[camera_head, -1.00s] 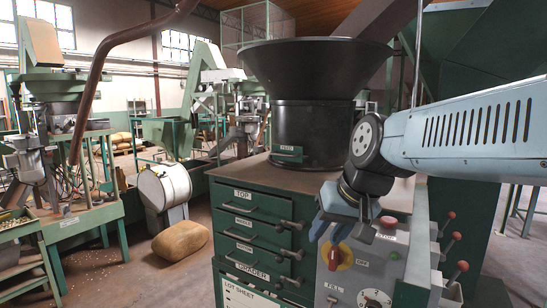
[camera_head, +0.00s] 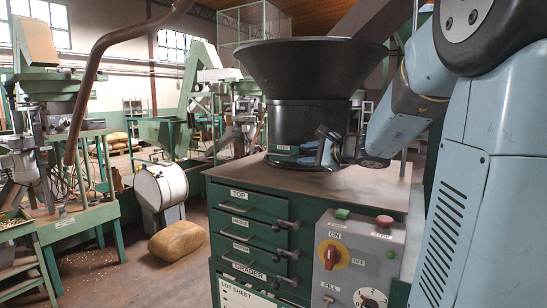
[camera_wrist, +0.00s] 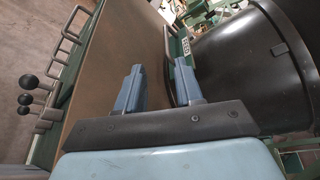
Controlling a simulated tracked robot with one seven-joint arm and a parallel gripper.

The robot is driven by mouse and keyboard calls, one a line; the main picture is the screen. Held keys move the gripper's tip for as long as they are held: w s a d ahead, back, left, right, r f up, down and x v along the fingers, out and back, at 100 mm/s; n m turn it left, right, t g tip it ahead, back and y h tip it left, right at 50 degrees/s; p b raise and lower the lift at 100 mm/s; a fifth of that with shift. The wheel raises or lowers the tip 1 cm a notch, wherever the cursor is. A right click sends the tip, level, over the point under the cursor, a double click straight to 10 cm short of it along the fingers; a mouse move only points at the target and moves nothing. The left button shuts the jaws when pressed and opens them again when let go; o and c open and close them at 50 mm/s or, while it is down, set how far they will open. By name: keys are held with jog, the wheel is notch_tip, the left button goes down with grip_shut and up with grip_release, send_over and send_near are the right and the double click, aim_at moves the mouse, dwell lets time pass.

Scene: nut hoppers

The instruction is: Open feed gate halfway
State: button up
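The feed gate is a small green plate with a white label (camera_head: 283,148), low on the front of the black hopper (camera_head: 305,120). In the wrist view its label (camera_wrist: 186,47) shows beside a dark bar handle (camera_wrist: 167,45). My gripper (camera_head: 318,152) is at the right end of the gate, just above the cabinet top. In the wrist view my gripper (camera_wrist: 160,68) has its two blue fingers apart. The bar lies between them, closer to the right finger. Whether a finger touches it, I cannot tell. The gate's opening is hidden.
The cabinet's brown top (camera_head: 345,187) is clear in front of the hopper. Drawers with handles (camera_head: 255,225) and a grey control box (camera_head: 360,255) with a red knob are below. Black ball-ended levers (camera_wrist: 27,90) stick out at the cabinet's edge.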

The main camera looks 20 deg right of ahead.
aim_at(281, 155)
jog(key=shift+w+d, duration=0.35)
jog(key=shift+w+m, duration=0.2)
jog(key=shift+m, duration=0.1)
jog(key=x, duration=1.3)
jog(key=shift+w, duration=0.2)
jog(key=shift+c, duration=0.5)
grip_shut()
